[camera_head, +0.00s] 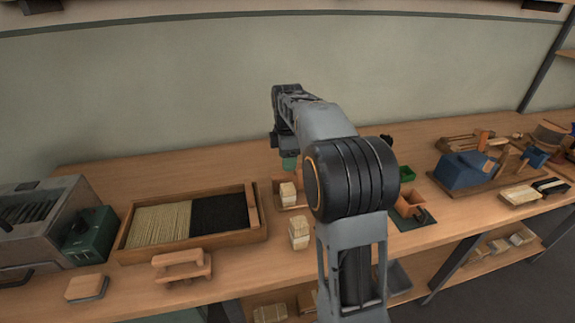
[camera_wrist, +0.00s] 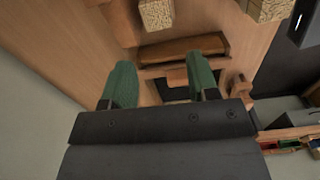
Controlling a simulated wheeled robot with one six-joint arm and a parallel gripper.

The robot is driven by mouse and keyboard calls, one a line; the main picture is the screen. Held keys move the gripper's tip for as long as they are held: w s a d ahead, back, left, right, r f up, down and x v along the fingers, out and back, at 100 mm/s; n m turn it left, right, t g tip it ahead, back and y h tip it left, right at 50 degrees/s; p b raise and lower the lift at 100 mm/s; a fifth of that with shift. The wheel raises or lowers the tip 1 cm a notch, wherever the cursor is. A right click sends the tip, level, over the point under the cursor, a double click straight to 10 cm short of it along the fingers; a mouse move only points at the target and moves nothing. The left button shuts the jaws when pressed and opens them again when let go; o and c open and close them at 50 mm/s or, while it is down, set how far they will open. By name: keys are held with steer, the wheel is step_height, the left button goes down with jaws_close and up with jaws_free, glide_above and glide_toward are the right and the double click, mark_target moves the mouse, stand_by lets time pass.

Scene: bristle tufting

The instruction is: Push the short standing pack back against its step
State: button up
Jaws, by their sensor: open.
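A short pale bristle pack (camera_head: 288,194) stands upright at a small wooden step (camera_head: 279,184) in mid-table. It also shows at the top of the wrist view (camera_wrist: 157,14), with the step's wood (camera_wrist: 121,20) beside it. Whether pack and step touch I cannot tell. A second, taller-looking pack (camera_head: 299,233) stands nearer the front edge, and also at the wrist view's top right (camera_wrist: 268,9). My gripper (camera_wrist: 160,80) is open and empty, its green fingers apart. In the head view its tip (camera_head: 290,163) is above and behind the short pack, partly hidden by my arm.
A bristle tray (camera_head: 262,218) lies left of the packs. A wooden handled block (camera_head: 182,267) is in front of it. In the wrist view, a wooden bar (camera_wrist: 183,48) lies beyond the fingers. A green bin (camera_head: 407,174) and a blue-and-wood tool (camera_head: 465,168) stand at right.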

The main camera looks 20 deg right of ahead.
mark_target(288, 186)
steer(key=shift+w+d+f+n, duration=0.25)
steer(key=shift+f+n, duration=0.05)
step_height(288, 186, down, 14)
steer(key=shift+r+b, duration=0.1)
steer(key=shift+b, duration=0.95)
steer(key=c, duration=0.6)
steer(key=shift+o, duration=0.2)
steer(key=shift+w, duration=0.15)
